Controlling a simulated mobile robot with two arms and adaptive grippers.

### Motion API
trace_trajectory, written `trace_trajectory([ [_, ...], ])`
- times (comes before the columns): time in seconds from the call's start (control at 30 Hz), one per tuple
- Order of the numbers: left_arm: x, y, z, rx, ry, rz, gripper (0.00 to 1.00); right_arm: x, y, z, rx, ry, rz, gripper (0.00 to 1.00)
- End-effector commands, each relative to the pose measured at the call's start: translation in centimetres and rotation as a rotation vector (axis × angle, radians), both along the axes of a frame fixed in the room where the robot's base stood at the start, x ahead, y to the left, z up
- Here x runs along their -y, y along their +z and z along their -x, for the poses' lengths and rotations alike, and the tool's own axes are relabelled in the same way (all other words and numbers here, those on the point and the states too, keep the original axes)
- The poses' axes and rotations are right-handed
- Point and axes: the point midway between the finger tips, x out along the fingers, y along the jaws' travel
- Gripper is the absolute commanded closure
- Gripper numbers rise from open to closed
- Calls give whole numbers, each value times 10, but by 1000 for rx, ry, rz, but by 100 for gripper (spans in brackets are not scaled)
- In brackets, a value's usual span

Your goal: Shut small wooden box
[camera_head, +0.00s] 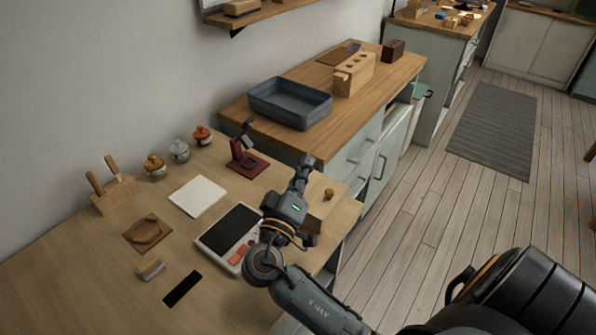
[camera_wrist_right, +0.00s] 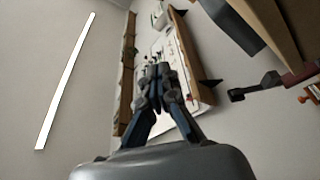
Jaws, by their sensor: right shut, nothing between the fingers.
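A light wooden box (camera_head: 321,207) stands at the right end of the near table, partly hidden behind my right arm. A small round wooden knob or piece (camera_head: 329,194) shows at its top right. I cannot tell from here how far its lid is open. My right gripper (camera_head: 307,160) is above and just left of the box, pointing away from me. Its fingers are together and empty; they also show in the right wrist view (camera_wrist_right: 158,72). My left gripper is not in view.
A scale-like device with a dark panel (camera_head: 228,228) lies left of my arm. A dark red stand (camera_head: 246,160), a white pad (camera_head: 198,196) and lidded jars (camera_head: 180,151) are further left. A grey tray (camera_head: 290,102) stands on the counter behind.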

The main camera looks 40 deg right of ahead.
Motion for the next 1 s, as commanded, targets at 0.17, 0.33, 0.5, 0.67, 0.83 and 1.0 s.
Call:
trace_trajectory([
  [0.17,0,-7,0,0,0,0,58,2,-3,4,0,-1,-1,100],
  [0.33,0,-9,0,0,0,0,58,2,-4,6,-1,-1,0,100],
  [0.5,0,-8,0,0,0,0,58,2,-3,6,-1,-1,0,100],
  [0.67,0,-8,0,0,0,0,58,2,-3,6,-2,0,-1,100],
  [0.83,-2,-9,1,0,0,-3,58,-1,-5,8,-3,0,-1,100],
  [1.0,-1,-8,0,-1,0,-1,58,-20,-10,21,-5,1,-3,100],
])
